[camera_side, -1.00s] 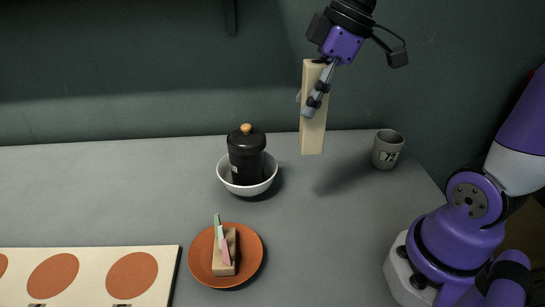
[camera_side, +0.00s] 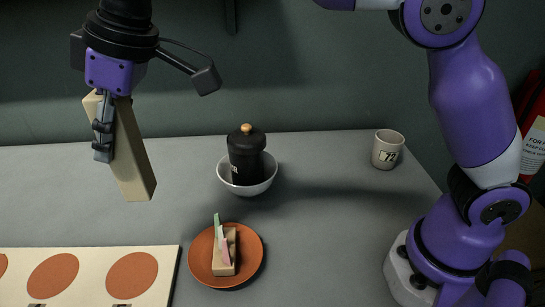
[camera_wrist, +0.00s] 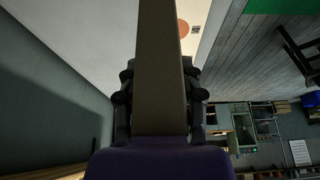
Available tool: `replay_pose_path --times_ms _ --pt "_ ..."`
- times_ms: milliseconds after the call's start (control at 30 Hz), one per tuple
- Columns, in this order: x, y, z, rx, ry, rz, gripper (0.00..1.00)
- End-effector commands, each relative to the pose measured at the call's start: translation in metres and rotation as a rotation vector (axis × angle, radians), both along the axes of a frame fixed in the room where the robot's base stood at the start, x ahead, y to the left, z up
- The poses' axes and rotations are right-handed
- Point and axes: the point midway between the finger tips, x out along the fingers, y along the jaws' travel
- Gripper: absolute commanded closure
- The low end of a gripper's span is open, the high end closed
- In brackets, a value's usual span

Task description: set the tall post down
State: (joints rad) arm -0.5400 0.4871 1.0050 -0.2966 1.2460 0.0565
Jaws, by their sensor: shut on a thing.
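The tall post (camera_side: 131,160) is a pale wooden block, held in the air above the left part of the table and tilted, its lower end leaning right in the side view. My gripper (camera_side: 104,142) is shut on its upper part. In the wrist view the post (camera_wrist: 161,70) runs up the middle of the picture between the fingers of my gripper (camera_wrist: 161,100). The lower end of the post is clear of the table and of everything on it.
A cream board (camera_side: 94,258) with orange discs lies front left. An orange plate (camera_side: 252,267) holds a small wooden block with coloured pieces. A white bowl (camera_side: 269,177) holds a black jar (camera_side: 246,158). A grey cup (camera_side: 387,149) stands back right. Bare table (camera_side: 60,190) lies behind the board.

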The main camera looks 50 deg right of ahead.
Motion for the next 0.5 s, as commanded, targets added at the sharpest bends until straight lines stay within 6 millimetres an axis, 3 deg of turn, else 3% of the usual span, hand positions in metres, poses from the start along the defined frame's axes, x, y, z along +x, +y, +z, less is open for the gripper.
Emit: replay_pose_path --times_ms 367,500 --pt "0.000 0.003 -0.044 0.001 0.001 -0.001 1.00" --pt "0.009 -0.004 -0.057 0.001 -0.001 -0.003 1.00"
